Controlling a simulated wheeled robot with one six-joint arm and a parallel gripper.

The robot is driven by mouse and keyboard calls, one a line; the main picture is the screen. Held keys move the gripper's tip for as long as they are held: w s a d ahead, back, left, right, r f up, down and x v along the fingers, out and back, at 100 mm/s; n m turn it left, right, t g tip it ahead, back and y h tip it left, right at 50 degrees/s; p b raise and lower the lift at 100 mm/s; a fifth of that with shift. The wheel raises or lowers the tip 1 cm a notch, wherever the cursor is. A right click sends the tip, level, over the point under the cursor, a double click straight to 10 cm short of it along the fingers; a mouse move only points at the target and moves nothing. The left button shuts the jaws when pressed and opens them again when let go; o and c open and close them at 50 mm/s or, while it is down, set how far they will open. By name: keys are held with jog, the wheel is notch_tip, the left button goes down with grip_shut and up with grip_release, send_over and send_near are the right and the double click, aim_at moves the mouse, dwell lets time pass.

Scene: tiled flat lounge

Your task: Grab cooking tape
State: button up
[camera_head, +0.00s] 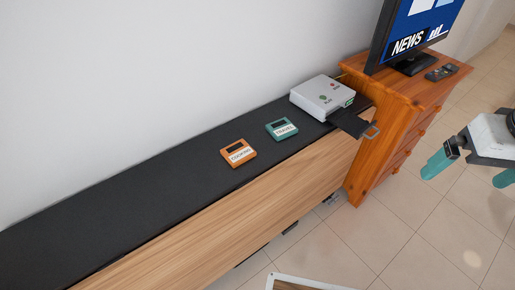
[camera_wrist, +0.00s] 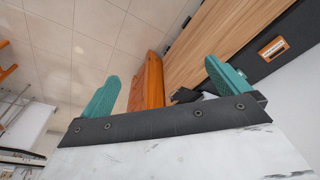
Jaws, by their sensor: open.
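The cooking tape (camera_head: 238,153) is a flat orange cassette with a white label reading "COOKING". It lies on the black top of a long wood-fronted bench, near the front edge. It also shows small at the upper right in the wrist view (camera_wrist: 272,49). My gripper (camera_head: 471,172) has teal fingers and hangs over the floor at the right, well apart from the tape. In the wrist view my gripper (camera_wrist: 163,88) is open with nothing between its fingers.
A teal "TRAVEL" tape (camera_head: 282,130) lies right of the cooking tape. Beyond it is a white player box (camera_head: 322,97) with a black tray sticking out. An orange wooden cabinet (camera_head: 385,110) bears a television (camera_head: 412,35) and a remote (camera_head: 441,72). Tiled floor in front is mostly clear.

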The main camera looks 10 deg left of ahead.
jog(key=w+a+f+n+t+y, duration=0.2)
jog(key=w+a+f, duration=0.4)
jog(key=w+a, duration=0.3)
jog(key=w+a+f+n+t+y, duration=0.1)
jog(key=w+a+f+n+t, duration=0.2)
jog(key=w+a+f, duration=0.7)
jog(key=n+t+y, duration=0.1)
jog(key=n+y, duration=0.3)
jog(key=y, duration=0.3)
send_near(238, 151)
jog(key=shift+w+d+f, duration=0.2)
jog(key=shift+w+f, duration=0.2)
jog(key=shift+f, duration=0.15)
jog(key=shift+a+f, duration=0.2)
jog(key=shift+a, duration=0.1)
jog(key=shift+t, duration=0.3)
jog(key=x, duration=0.7)
jog(key=shift+s+a+r, duration=0.1)
jog(key=shift+a+r, duration=0.15)
jog(key=shift+a, duration=0.2)
jog(key=c, duration=0.9)
